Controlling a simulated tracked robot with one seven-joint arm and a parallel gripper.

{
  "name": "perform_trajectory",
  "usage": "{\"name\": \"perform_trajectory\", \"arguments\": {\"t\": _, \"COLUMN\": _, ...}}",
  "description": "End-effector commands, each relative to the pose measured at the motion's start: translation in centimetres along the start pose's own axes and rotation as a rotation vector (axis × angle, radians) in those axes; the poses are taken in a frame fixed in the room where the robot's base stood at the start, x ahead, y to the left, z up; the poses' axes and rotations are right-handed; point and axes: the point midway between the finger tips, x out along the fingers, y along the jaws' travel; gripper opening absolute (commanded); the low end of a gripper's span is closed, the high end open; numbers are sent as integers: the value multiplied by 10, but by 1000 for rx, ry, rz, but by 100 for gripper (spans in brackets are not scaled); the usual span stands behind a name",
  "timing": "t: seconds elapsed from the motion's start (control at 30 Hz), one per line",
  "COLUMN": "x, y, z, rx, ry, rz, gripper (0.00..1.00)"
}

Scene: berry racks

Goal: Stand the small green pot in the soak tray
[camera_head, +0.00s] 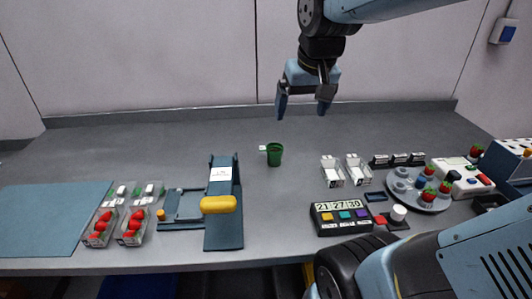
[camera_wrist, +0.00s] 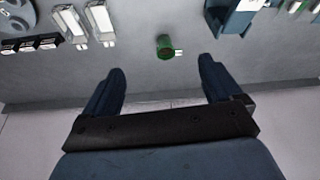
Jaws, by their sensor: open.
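The small green pot (camera_head: 275,155) stands upright on the grey bench near the middle, with a white tag at its side. It also shows in the wrist view (camera_wrist: 166,50), ahead of and between my fingers. My gripper (camera_head: 302,113) is open and empty, held in the air above and behind the pot, a little to its right. Its two blue fingers are apart in the wrist view (camera_wrist: 161,66), touching nothing. I cannot tell for certain which thing is the soak tray; a flat blue panel (camera_head: 48,222) lies at the far left.
A blue press-like stand with a yellow handle (camera_head: 219,204) is left of the pot. Strawberry punnets (camera_head: 128,236) lie further left. The bench behind the pot is clear.

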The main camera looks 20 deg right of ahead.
Motion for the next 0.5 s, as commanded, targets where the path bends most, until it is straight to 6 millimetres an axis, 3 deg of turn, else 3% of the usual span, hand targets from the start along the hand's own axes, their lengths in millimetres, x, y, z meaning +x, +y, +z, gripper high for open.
{"name": "perform_trajectory", "arguments": {"t": 0.5, "x": 95, "y": -9, "z": -93, "rx": 90, "ry": -236, "rz": 23, "gripper": 100}}
